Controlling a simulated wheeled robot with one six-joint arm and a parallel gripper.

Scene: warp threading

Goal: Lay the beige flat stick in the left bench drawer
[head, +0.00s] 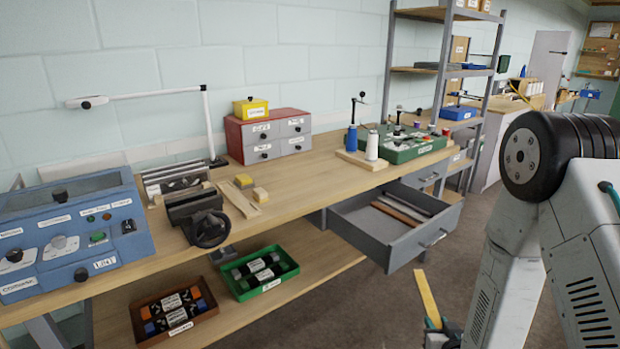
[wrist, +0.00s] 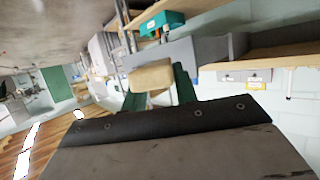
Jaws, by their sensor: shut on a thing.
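The beige flat stick (head: 427,298) is held upright and slightly tilted in my gripper (head: 435,328), low at the bottom of the head view. In the wrist view the stick (wrist: 150,76) shows as a pale block between the green fingers of my gripper (wrist: 160,92), which are shut on it. The left bench drawer (head: 402,249) is pulled open under the bench top. A brown strip and a grey strip lie inside it. My gripper and the stick are in front of the drawer and below it, apart from it.
A second drawer (head: 430,175) sits farther right under the bench. The bench top (head: 318,172) holds a vise (head: 195,207), pale wooden strips (head: 240,200), a red-framed drawer box (head: 268,137) and a green tray (head: 412,148). Bins stand on the lower shelf. The floor before the drawer is clear.

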